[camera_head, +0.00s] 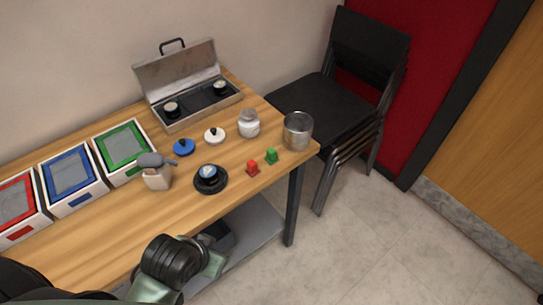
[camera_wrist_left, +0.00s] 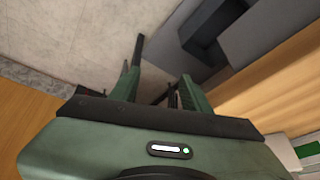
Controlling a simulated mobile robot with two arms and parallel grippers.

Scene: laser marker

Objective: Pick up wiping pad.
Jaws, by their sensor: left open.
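Two small round discs with dark knobs lie on the wooden table (camera_head: 112,232): a blue one (camera_head: 184,148) and a white one (camera_head: 214,137). They may be wiping pads, but I cannot tell for certain. My left arm is at the table's front edge in the head view, well short of both discs. My left gripper (camera_wrist_left: 162,68) shows in the wrist view with its green fingers apart and nothing seen between them. It points past the table toward the floor. My right gripper is not in view.
Red (camera_head: 15,234), blue (camera_head: 73,207) and green (camera_head: 123,174) framed boxes line the left. An open metal case (camera_head: 172,76) stands behind. A spray bottle (camera_head: 157,179), black round stand (camera_head: 211,187), jar (camera_head: 249,128) and metal cup (camera_head: 298,137) surround the discs. Stacked chairs (camera_head: 325,102) stand right.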

